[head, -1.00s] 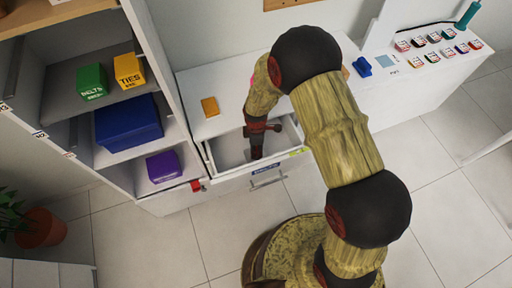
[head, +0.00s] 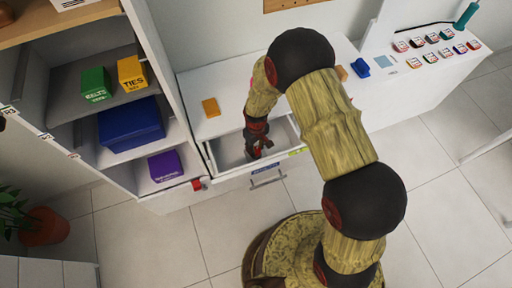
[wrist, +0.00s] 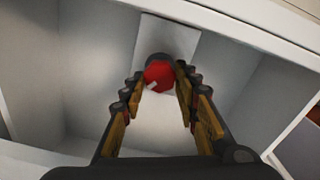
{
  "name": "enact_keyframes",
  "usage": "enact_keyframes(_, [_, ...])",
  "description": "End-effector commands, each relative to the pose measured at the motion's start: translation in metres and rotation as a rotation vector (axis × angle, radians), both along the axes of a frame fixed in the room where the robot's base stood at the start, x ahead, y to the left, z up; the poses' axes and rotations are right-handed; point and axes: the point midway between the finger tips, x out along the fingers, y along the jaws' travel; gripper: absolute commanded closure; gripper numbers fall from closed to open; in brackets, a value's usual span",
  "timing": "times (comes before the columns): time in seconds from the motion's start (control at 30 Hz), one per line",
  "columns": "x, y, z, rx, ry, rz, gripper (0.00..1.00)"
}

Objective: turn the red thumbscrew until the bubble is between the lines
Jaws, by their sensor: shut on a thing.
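The red thumbscrew (wrist: 159,74) sits on a dark round base against a pale plate inside the open drawer (head: 222,170). A pale mark shows on its face. My gripper (wrist: 161,76) has one finger on each side of the thumbscrew and is shut on it. In the head view my gripper (head: 260,148) reaches down into the drawer and hides the thumbscrew. A small yellow-green strip (head: 297,152), perhaps the level, lies on the drawer's edge at the right. Its bubble and lines are too small to make out.
Drawer walls stand close around my gripper. An orange block (head: 211,107) lies on the white counter. The shelves at left hold a green box (head: 95,84), a yellow box (head: 131,73), a blue box (head: 131,124) and a purple box (head: 165,165). The floor in front is clear.

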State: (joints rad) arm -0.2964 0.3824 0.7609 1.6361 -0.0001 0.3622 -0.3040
Motion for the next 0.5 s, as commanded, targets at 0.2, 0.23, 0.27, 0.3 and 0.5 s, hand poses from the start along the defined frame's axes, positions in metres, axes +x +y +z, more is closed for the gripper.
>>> enact_keyframes(0.2, [0.0002, -0.0003, 0.0009, 0.0, 0.0, -0.204, 0.94])
enact_keyframes(0.23, [0.0003, -0.0004, 0.0009, 0.0, 0.0, -0.233, 0.94])
enact_keyframes(0.27, [0.0003, -0.0004, 0.0009, 0.0, 0.0, -0.261, 0.94])
enact_keyframes(0.3, [0.0003, -0.0006, 0.0009, 0.0, 0.0, -0.299, 0.94])
enact_keyframes(0.5, [0.0002, -0.001, 0.0006, 0.0, 0.0, -0.489, 0.94])
